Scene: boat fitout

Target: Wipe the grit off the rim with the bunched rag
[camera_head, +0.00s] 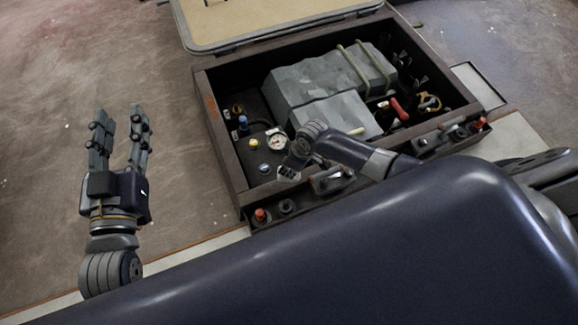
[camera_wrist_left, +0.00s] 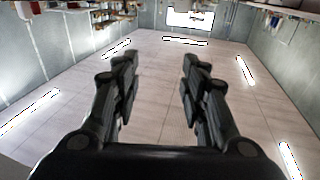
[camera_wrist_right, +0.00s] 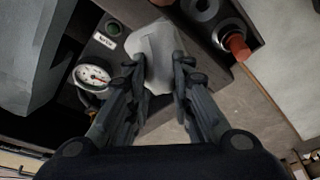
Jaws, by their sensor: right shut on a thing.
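A bunched pale grey rag (camera_wrist_right: 155,42) is between the fingers of my right gripper (camera_wrist_right: 159,72), which is shut on it. In the head view my right gripper (camera_head: 290,170) points down over the near side of the open dark box, close to its rim (camera_head: 232,165). Whether the rag touches the rim cannot be told. An orange-brown patch (camera_head: 211,106) shows on the left rim; whether it is grit is unclear. My left gripper (camera_head: 120,115) is open and empty, left of the box; its spread fingers also show in the left wrist view (camera_wrist_left: 157,80).
Inside the box are a grey block (camera_head: 315,85), a dial gauge (camera_head: 278,142) and red-handled parts (camera_head: 399,108). Red-capped fittings (camera_head: 261,215) line the near ledge. A tan lid panel (camera_head: 265,20) lies behind. Floor left of the box is clear.

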